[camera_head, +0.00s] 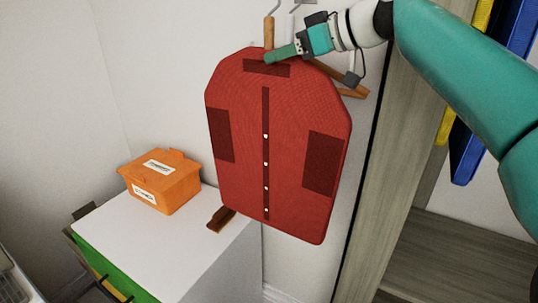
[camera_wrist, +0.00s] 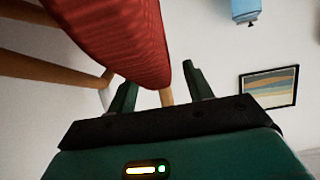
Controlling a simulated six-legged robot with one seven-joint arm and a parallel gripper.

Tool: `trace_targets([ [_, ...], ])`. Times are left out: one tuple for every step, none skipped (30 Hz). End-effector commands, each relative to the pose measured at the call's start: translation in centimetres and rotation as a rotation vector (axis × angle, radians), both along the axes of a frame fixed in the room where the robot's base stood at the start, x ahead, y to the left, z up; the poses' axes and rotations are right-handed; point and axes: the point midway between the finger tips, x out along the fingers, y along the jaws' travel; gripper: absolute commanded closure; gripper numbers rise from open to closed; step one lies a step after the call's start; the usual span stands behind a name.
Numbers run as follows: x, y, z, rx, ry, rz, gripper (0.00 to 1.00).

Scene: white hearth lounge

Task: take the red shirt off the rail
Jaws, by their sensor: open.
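The red shirt (camera_head: 280,150) hangs upright against the white wall, with dark red pockets and a row of white buttons. Wooden hanger parts (camera_head: 268,33) show above its collar and past its right shoulder. Metal hooks rise out of the top of the picture, so the rail is hidden. My gripper (camera_head: 276,55) is at the collar, in front of the shirt's top. In the wrist view my gripper (camera_wrist: 159,74) has its two green fingers apart. The shirt's edge (camera_wrist: 125,35) and a wooden hanger piece (camera_wrist: 167,97) show between or beyond the fingers; I cannot tell if they touch.
A white cabinet (camera_head: 165,245) stands below left, with an orange box (camera_head: 160,180) and a small brown wooden piece (camera_head: 221,218) on top. A grey wooden wardrobe side (camera_head: 385,170) stands close on the right. Blue and yellow clothes (camera_head: 505,60) hang inside it.

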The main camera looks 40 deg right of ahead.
Motion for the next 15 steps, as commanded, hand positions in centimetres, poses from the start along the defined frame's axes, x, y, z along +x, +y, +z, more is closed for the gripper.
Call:
trace_targets([
  [0.70, 0.30, -0.30, 0.000, 0.001, 0.002, 0.49],
  [0.97, 0.39, -0.42, 0.001, 0.001, 0.001, 0.49],
  [1.21, 0.44, -0.51, 0.001, 0.001, 0.001, 0.49],
  [1.31, 0.46, -0.55, 0.001, 0.000, 0.000, 0.49],
  [1.35, 0.45, -0.56, 0.001, 0.000, -0.001, 0.49],
  [1.34, 0.44, -0.55, 0.001, -0.001, -0.001, 0.49],
  [1.32, 0.43, -0.54, 0.001, -0.001, -0.001, 0.49],
  [1.31, 0.43, -0.54, 0.001, -0.001, -0.001, 0.49],
  [1.31, 0.44, -0.54, 0.001, -0.001, -0.001, 0.49],
  [1.31, 0.44, -0.54, 0.001, -0.001, -0.001, 0.51],
  [1.31, 0.44, -0.54, 0.001, -0.001, -0.001, 0.57],
  [1.30, 0.44, -0.53, 0.000, 0.000, -0.001, 0.65],
  [1.30, 0.44, -0.53, 0.000, 0.000, -0.001, 0.71],
  [1.30, 0.44, -0.53, 0.000, 0.000, -0.001, 0.77],
  [1.30, 0.44, -0.53, 0.000, 0.000, -0.001, 0.84],
])
